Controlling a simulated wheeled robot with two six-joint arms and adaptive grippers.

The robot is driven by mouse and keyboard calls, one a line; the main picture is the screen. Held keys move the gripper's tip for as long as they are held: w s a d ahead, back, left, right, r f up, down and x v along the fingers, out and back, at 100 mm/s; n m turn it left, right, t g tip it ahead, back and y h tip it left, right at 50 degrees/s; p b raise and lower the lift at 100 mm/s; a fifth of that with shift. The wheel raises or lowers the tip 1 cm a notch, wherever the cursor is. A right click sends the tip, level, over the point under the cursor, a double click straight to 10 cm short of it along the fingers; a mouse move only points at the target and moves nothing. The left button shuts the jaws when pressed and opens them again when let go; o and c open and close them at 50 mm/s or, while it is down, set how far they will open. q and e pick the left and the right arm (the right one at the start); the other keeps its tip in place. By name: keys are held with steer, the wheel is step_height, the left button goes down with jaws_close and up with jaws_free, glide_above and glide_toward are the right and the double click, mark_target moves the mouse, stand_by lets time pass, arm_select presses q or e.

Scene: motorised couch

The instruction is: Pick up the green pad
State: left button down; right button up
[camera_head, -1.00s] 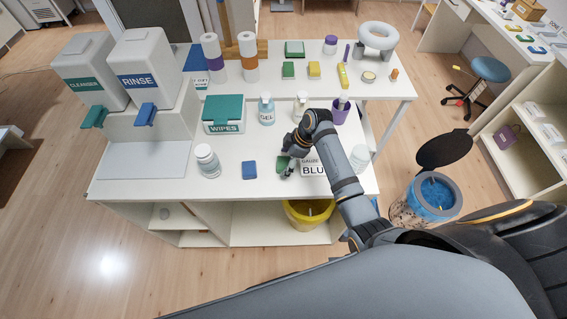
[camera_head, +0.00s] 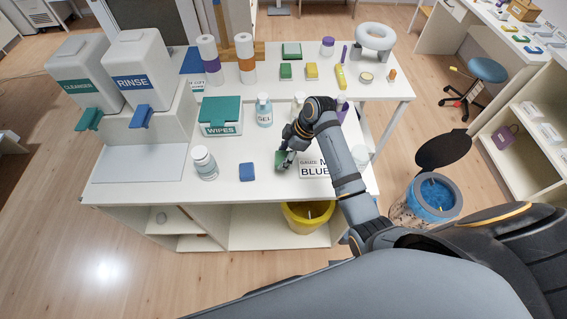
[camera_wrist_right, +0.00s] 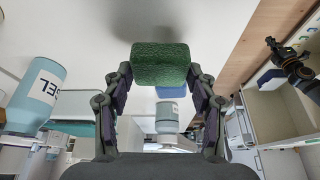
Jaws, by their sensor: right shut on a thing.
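The green pad (camera_wrist_right: 160,64) is between the two fingers of my right gripper (camera_wrist_right: 160,90) in the right wrist view. In the head view the green pad (camera_head: 280,158) shows as a small patch at the fingertips of my right gripper (camera_head: 286,160), just over the white table top (camera_head: 235,225). The gripper is shut on it. A blue pad (camera_head: 246,172) lies on the table to the left of it.
A white card lettered "BLUE" (camera_head: 313,172) lies right of the gripper, partly behind my arm. A gel bottle (camera_head: 264,112), a wipes box (camera_head: 220,118) and a white bottle (camera_head: 203,163) stand nearby. A yellow bin (camera_head: 307,214) is below the table.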

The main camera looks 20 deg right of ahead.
steer(key=d+r+b, duration=0.1)
steer(key=d+r, duration=0.3)
steer(key=d, duration=0.3)
steer(key=s+d+r+b, duration=0.1)
steer(key=d+r+b, duration=0.1)
steer(key=d+r, duration=0.3)
steer(key=shift+d, duration=0.9)
